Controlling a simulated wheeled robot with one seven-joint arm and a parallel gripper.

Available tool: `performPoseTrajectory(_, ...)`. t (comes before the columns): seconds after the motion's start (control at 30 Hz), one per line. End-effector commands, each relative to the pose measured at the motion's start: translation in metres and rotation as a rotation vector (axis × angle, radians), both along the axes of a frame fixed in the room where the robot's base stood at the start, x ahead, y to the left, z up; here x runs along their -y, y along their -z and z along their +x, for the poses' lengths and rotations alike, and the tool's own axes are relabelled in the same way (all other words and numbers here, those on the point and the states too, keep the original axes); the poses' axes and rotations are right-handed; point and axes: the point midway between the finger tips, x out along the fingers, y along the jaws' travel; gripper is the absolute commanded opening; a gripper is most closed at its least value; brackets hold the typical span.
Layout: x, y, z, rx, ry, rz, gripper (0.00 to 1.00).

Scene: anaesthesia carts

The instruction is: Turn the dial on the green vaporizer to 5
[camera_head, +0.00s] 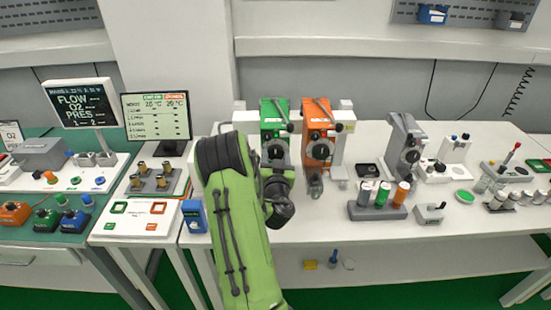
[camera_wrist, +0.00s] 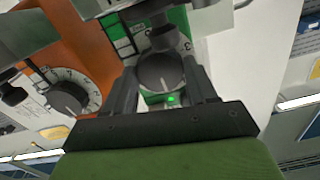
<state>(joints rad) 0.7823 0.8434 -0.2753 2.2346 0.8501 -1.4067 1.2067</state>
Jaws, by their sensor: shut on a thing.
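The green vaporizer (camera_head: 273,115) stands on the white bench, left of the orange vaporizer (camera_head: 317,117). In the wrist view, the green vaporizer's body (camera_wrist: 178,18) is close ahead and looks tilted. My gripper (camera_wrist: 162,80) is at its front, with one finger on each side of the round grey dial (camera_wrist: 160,72), shut on it. A small green light shows just below the dial. Most of the dial's scale is hidden by the fingers, so I cannot read its setting. In the head view my green arm reaches up to the vaporizer from the front.
The orange vaporizer's dial (camera_wrist: 68,98) is close on the left in the wrist view. A grey device (camera_head: 404,145) stands farther right. A blue box (camera_head: 194,216) sits left of my arm. A monitor (camera_head: 157,117) stands behind left. Several bottles stand in a rack on the right.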

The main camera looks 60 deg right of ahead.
Motion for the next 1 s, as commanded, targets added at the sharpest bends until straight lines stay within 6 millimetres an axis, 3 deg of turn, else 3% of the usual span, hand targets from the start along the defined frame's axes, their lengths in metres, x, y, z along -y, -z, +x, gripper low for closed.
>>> performPoseTrajectory(0.37, -0.0002, -0.0004, 0.0004, -0.079, 0.002, -0.043, 0.26)
performPoseTrajectory(1.0, -0.0006, -0.0002, 0.0014, -0.536, 0.023, -0.278, 0.26)
